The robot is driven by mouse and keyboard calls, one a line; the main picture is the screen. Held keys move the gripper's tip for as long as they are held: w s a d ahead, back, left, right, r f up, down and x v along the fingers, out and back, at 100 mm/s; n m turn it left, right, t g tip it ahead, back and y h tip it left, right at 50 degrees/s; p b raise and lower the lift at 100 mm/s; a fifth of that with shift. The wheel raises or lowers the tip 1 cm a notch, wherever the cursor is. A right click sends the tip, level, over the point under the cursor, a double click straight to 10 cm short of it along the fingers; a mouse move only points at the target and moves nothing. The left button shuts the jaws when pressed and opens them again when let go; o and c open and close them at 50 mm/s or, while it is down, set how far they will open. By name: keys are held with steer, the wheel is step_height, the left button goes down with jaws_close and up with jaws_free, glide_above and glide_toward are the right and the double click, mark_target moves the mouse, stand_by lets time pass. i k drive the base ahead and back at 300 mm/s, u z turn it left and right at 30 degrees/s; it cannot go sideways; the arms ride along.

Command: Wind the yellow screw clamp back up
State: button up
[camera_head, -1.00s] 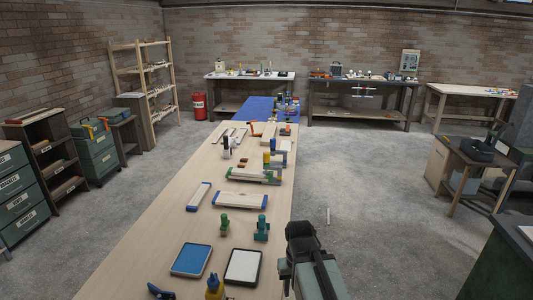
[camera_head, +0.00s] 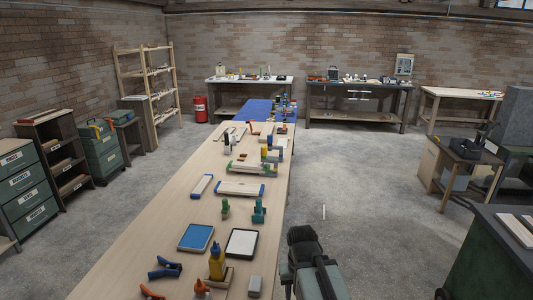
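A small upright yellow piece (camera_head: 264,154) stands among blue and green parts on the long wooden table (camera_head: 150,238), near its right edge, in the middle distance. It may be the yellow screw clamp, but it is too small to make out a screw or handle. Part of my arm shows at the bottom, right of the table. I cannot make out my gripper's fingers. My arm is well short of the yellow piece and touches nothing on the table.
Near on the table are a blue tray (camera_head: 195,238), a white tray (camera_head: 242,243), a yellow bottle (camera_head: 217,263) and a blue clamp-like tool (camera_head: 166,270). Green and teal pieces stand beyond. Open concrete floor (camera_head: 370,220) lies right of the table; a dark green bench (camera_head: 490,260) stands at lower right.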

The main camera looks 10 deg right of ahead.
mark_target(263, 149)
steer(key=z, duration=1.05)
steer(key=i, duration=3.7)
steer(key=u, duration=4.6)
